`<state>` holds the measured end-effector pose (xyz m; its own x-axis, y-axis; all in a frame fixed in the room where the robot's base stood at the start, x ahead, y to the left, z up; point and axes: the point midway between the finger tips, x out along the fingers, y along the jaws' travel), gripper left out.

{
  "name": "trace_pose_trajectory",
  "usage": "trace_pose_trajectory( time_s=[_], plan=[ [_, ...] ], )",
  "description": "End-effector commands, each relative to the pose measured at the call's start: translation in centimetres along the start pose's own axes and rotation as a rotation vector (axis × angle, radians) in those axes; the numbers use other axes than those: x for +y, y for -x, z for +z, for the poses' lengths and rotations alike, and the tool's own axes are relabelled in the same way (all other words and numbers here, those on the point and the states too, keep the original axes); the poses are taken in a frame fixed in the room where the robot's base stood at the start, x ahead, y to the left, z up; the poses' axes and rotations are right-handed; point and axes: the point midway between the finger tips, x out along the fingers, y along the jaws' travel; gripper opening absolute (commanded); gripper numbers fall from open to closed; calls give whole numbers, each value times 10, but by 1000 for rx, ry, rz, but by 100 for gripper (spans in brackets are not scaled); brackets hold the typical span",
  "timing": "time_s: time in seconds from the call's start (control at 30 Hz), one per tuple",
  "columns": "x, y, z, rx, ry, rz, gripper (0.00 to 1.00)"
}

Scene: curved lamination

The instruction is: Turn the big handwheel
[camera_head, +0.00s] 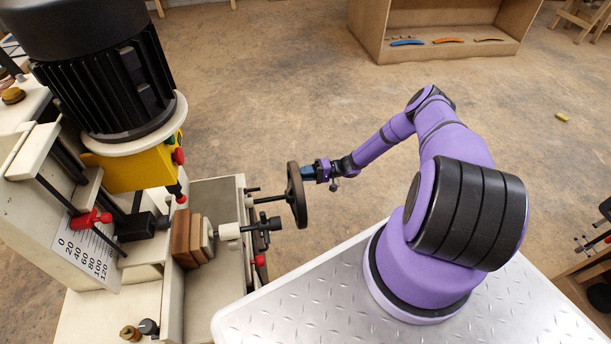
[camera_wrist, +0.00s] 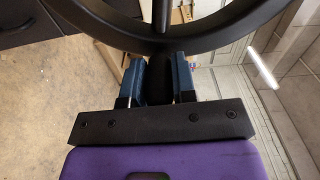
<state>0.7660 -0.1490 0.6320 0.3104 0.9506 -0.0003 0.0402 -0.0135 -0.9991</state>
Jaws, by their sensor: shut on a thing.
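The big handwheel (camera_head: 296,195) is a dark wheel on a shaft at the right side of the machine in the head view. Its dark rim and a spoke cross the top of the wrist view (camera_wrist: 158,42). My gripper (camera_head: 309,173) reaches it from the right, at the upper right part of the wheel. In the wrist view my gripper's two blue fingers (camera_wrist: 159,82) stand on either side of a dark handle (camera_wrist: 159,88) that joins the rim, and they are shut on it.
The machine has a black motor (camera_head: 95,70), a yellow housing (camera_head: 135,165) and wooden blocks (camera_head: 187,240) clamped beside a smaller dark handle (camera_head: 262,226). My base plate lies below right. A wooden shelf (camera_head: 440,30) stands at the back; the floor between is mostly clear.

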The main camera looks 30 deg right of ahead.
Motion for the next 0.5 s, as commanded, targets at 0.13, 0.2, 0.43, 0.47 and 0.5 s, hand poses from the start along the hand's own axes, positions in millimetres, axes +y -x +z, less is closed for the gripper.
trace_pose_trajectory(
  time_s=[0.13, 0.2, 0.43, 0.47, 0.5],
  plan=[
    [-1, 0, 1, -2, -2, -3, 0],
    [-1, 0, 1, -2, -2, -3, 0],
    [-1, 0, 1, -2, -2, -2, 48],
    [0, 0, 1, -2, -2, -2, 51],
    [0, 0, 1, -2, -2, -2, 51]
  ],
)
